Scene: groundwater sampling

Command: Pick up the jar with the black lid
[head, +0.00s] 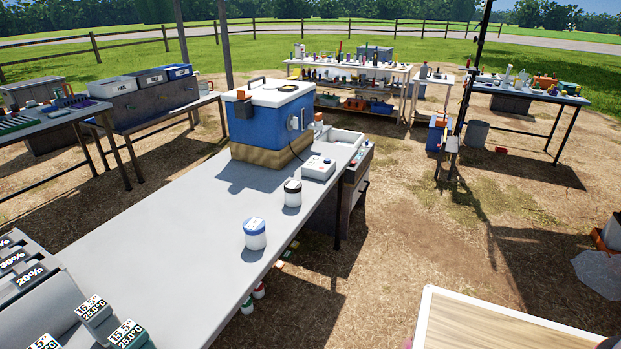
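The jar with the black lid (292,198) is a small white jar standing upright on the long grey table (180,255), near its right edge. A second white jar with a blue lid (255,238) stands nearer and to the left of it, also upright and apart from it. My gripper is not in view.
A blue cooler with a white lid (262,122) and a white box-shaped device (319,168) stand behind the jars. Display blocks (93,310) and percent-marked blocks sit at the near left. A wood-topped, white-edged surface (490,325) is at lower right. Bare table lies left of the jars.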

